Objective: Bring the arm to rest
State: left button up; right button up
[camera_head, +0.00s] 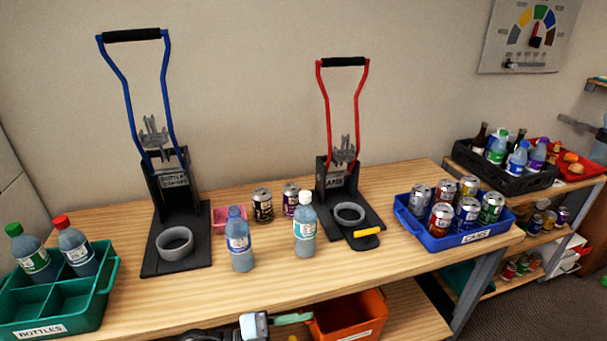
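Neither of my grippers can be made out clearly in the head view. A dark and grey part (254,326) shows at the bottom edge, in front of the table, and I cannot tell whether it is mine. On the wooden table (310,272), a blue-handled press (172,180) stands at left and a red-handled press (343,178) at centre. Each has a grey ring on its base. A blue-capped bottle (238,240) and a white-capped bottle (305,225) stand upright between them, with two cans (263,206) (291,199) behind.
A green BOTTLES crate (42,327) holds two bottles at left. A blue CANS tray (478,236) holds several cans at right. An orange bin (345,318) sits below. A black crate (507,180) stands farther right.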

pick_arm(q)
jog(key=s+a+f+n+t+y, duration=0.6)
jog(key=a+f+n+t+y, duration=0.6)
jog(key=n, duration=0.6)
jog(key=s+a+f+n+g+y, duration=0.1)
jog(key=s+a+f+g+y, duration=0.1)
jog(key=s, duration=0.6)
jog(key=s+a+f+n+g+y, duration=0.2)
jog(key=s+a+f+g, duration=0.2)
jog(key=s+f, duration=0.3)
jog(key=shift+s+a+f+g, duration=0.35)
jog(key=shift+s+a+g, duration=0.05)
jog(key=shift+s+a, duration=0.5)
jog(key=shift+w, duration=0.1)
